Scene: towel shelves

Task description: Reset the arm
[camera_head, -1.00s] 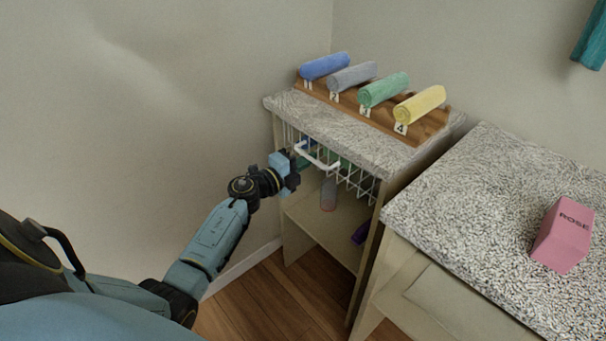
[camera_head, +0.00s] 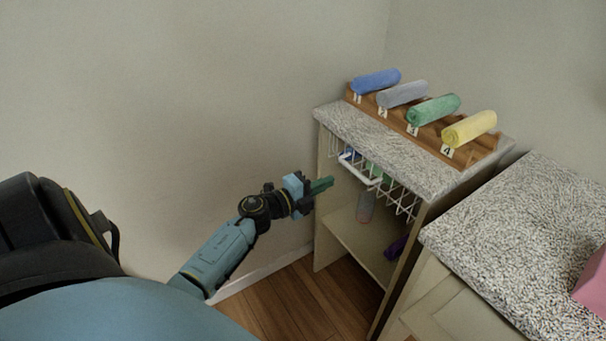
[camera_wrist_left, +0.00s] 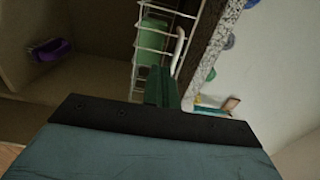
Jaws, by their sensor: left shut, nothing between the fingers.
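My left gripper (camera_head: 325,185) is in front of the left side of the shelf unit, apart from it, with its green fingers together and nothing between them. In the left wrist view the fingers (camera_wrist_left: 160,87) point towards the white wire basket (camera_wrist_left: 150,40) under the shelf top. The basket (camera_head: 375,180) also shows in the head view, with its white handle facing out and green and blue things inside. My right gripper is in neither view.
The shelf unit's speckled top (camera_head: 375,130) carries a wooden rack (camera_head: 410,128) with blue, grey, green and yellow rolled towels. A speckled counter (camera_head: 520,230) with a pink box (camera_head: 592,280) is at right.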

